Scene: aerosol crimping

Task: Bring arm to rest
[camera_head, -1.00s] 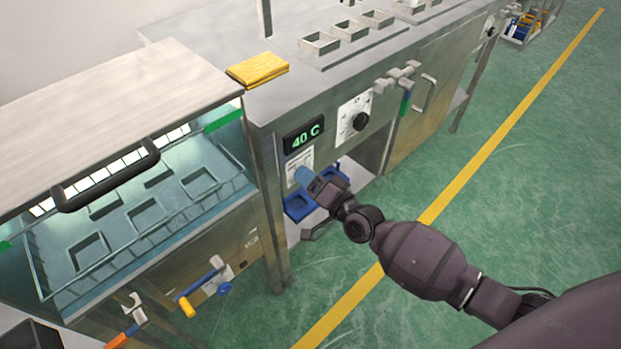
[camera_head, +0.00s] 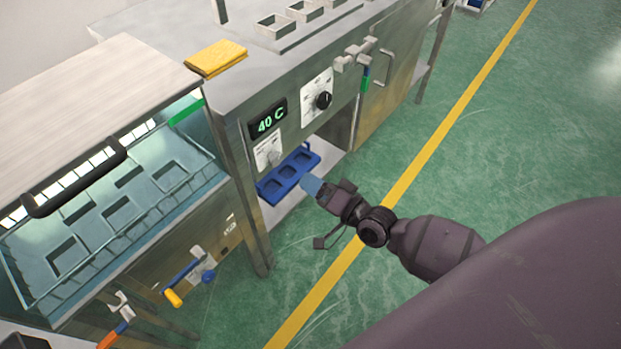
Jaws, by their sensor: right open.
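My right arm comes in from the lower right. Its gripper (camera_head: 326,192) is in front of the metal cabinet (camera_head: 225,120), near the opening below the 40 C display. The gripper is open, and a light blue piece shows at its tip. A blue tray with several square recesses (camera_head: 272,188) sits in the opening, left of the gripper; the gripper appears apart from it. My left gripper is not in view.
A water bath with a glass front (camera_head: 120,200) and black handle (camera_head: 75,180) stands at the left. A yellow cloth (camera_head: 216,57) lies on the cabinet top. Valves with coloured handles stick out at the lower left (camera_head: 185,280). Green floor (camera_head: 480,150) is free at the right.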

